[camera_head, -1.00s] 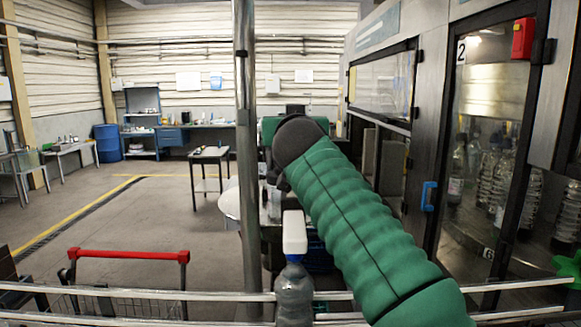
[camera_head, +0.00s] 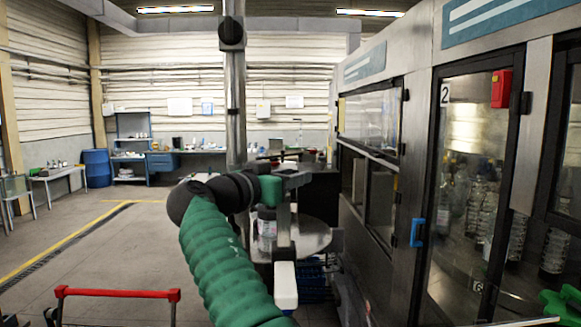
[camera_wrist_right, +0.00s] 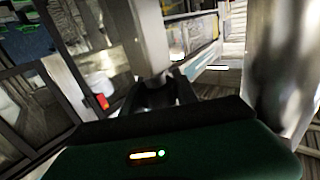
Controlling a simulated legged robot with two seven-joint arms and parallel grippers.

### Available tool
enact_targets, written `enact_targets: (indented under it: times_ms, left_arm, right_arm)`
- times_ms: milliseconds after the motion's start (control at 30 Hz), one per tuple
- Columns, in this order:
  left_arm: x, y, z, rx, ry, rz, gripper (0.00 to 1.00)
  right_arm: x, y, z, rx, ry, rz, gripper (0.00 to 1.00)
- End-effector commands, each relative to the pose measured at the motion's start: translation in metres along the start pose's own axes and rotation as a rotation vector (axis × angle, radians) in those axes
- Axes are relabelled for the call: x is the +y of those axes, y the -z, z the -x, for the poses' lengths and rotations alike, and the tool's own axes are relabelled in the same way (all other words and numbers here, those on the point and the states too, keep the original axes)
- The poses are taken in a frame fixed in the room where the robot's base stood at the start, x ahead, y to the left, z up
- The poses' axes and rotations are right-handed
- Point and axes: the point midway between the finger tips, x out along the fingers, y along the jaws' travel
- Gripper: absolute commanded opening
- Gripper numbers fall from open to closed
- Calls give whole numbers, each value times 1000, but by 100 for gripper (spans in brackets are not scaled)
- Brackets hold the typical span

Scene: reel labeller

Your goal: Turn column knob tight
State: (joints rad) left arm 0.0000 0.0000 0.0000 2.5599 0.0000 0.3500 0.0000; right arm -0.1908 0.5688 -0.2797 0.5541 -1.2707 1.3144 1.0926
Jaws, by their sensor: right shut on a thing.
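My right gripper (camera_head: 293,181) is at the end of my green-sleeved arm, in the middle of the head view beside a grey upright column (camera_head: 284,228). In the right wrist view its dark fingers (camera_wrist_right: 156,97) are shut on a dark rounded part, which I take to be the column knob (camera_wrist_right: 158,84). In the head view the knob is hidden by the wrist and fingers. A shiny metal cylinder (camera_wrist_right: 275,70) stands close on the right of the wrist view. A white box (camera_head: 285,284) is low in front of the column. My left gripper is not in view.
A round metal table (camera_head: 312,237) with a clear container (camera_head: 267,230) on it is behind my wrist. A tall pole (camera_head: 236,110) rises behind. The glass-doored machine (camera_head: 465,190) fills the right side. A red cart handle (camera_head: 118,293) is low on the left; the floor beyond is open.

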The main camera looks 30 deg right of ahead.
Motion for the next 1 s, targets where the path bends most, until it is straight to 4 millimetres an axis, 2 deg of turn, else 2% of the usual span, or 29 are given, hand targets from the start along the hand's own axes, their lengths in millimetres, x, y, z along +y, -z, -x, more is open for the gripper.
enact_targets:
  times_ms: [100, 567, 600, 733, 1000]
  left_arm:
    - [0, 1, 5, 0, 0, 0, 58]
    - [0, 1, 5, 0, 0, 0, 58]
    - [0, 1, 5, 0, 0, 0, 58]
    - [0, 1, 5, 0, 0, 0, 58]
    - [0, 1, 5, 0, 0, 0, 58]
  right_arm:
    - [-1, 1, 1, 1, -17, 1, 0]
    - [0, 0, 1, 3, -27, 0, 0]
    - [0, 0, 1, 3, -28, 0, 41]
    - [0, 0, 1, 3, -28, 0, 57]
    - [1, 1, 1, 3, -28, -2, 57]
